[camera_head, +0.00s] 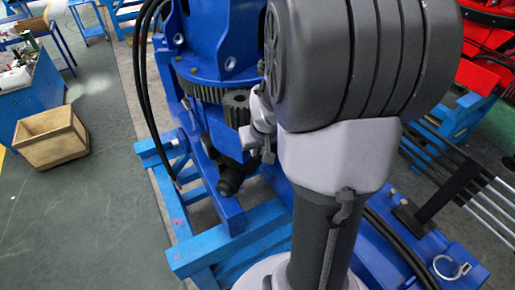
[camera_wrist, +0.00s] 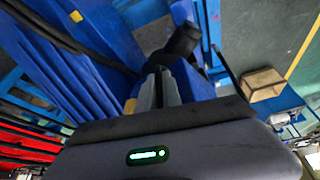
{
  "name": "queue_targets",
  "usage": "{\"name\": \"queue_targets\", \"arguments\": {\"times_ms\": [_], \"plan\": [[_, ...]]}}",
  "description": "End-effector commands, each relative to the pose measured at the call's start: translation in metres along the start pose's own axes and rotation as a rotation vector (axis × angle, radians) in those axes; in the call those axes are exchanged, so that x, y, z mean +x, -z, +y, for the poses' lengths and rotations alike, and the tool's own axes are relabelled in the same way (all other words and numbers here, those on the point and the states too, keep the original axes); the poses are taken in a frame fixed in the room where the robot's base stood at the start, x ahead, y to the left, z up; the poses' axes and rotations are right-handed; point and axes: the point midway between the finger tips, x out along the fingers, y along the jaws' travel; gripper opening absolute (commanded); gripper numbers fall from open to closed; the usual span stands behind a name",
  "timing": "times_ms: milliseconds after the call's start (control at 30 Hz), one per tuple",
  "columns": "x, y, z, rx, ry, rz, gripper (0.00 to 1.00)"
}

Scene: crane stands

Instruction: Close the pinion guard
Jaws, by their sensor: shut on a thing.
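A toothed pinion (camera_head: 236,104) shows uncovered beside the large ring gear (camera_head: 200,88) on the blue crane stand in the head view. My gripper (camera_head: 263,135) is just right of the pinion, partly hidden by my arm. In the wrist view, my gripper's fingers (camera_wrist: 159,82) are close together, shut on a thin part that they mostly hide. I take it for the pinion guard, but its outline cannot be made out. A dark cylindrical part (camera_wrist: 182,42) shows just beyond the fingertips; in the head view, a dark fitting (camera_head: 234,178) hangs below the pinion.
Black hoses (camera_head: 139,80) run down left of the stand. The light-blue frame (camera_head: 210,255) spans the front. A wooden crate (camera_head: 50,137) is on the open grey floor at left. A rack of metal bars (camera_head: 465,175) and red machinery (camera_head: 488,50) are at right.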

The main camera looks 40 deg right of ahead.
Motion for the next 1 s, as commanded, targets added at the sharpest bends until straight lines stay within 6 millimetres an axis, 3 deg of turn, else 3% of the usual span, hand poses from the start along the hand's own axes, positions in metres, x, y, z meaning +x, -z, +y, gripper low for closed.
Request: {"name": "queue_targets", "arguments": {"times_ms": [567, 800, 1000], "plan": [[0.000, 0.002, -0.002, -0.001, 0.000, 0.002, 0.00], [0.015, 0.033, -0.029, -0.003, 0.001, 0.004, 0.00], [0.020, 0.049, -0.037, -0.001, 0.000, 0.003, 0.00]]}}
